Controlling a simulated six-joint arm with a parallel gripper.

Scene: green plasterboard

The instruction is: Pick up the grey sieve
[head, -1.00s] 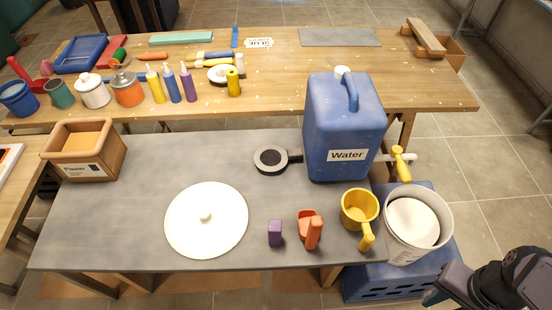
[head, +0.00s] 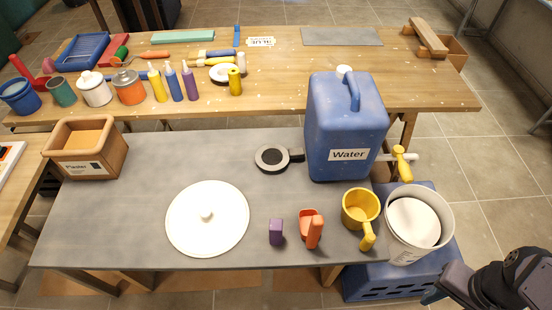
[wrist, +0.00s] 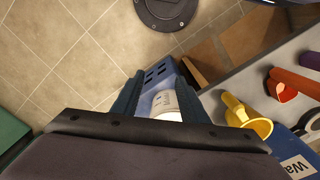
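The grey sieve (head: 271,158) appears to be the round dark-rimmed piece with a paler grey middle. It lies on the grey table, its short dark handle pointing right toward the blue water container (head: 345,125). My gripper (head: 433,297) is at the lower right of the head view, beyond the table's right end and well away from the sieve. In the wrist view, the two fingers of my gripper (wrist: 157,98) stand apart with nothing held between them.
A white bucket (head: 419,224) stands on a blue step (head: 385,278) between my gripper and the table (head: 130,215). A yellow cup (head: 359,207), an orange scoop (head: 311,230), a purple block (head: 276,232) and a white lid (head: 207,245) sit on the table.

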